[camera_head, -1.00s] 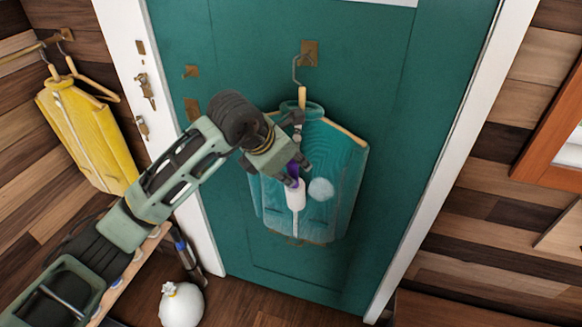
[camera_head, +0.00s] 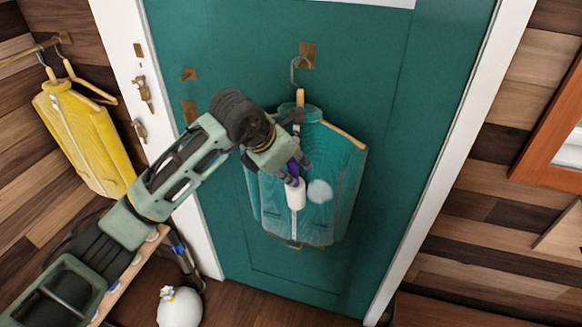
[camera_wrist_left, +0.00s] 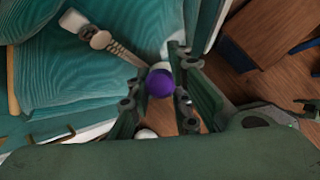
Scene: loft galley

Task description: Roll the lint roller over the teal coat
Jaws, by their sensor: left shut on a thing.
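The teal coat (camera_head: 340,175) hangs on a wooden hanger from a hook on the teal door. A pale, fuzzy round patch (camera_head: 319,191) shows on its front. My left gripper (camera_head: 296,172) is in front of the coat, shut on the purple handle of the lint roller (camera_head: 296,195). The roller's white head points down near the coat's zip, left of the patch; I cannot tell whether it touches the cloth. In the left wrist view the purple handle end (camera_wrist_left: 160,83) sits between the fingers, and the coat (camera_wrist_left: 80,80) fills the upper left. My right gripper is not in view.
A yellow coat (camera_head: 85,135) hangs from a rail on the left wall. A wood-framed panel (camera_head: 555,140) is on the right wall. The door right of the coat is clear.

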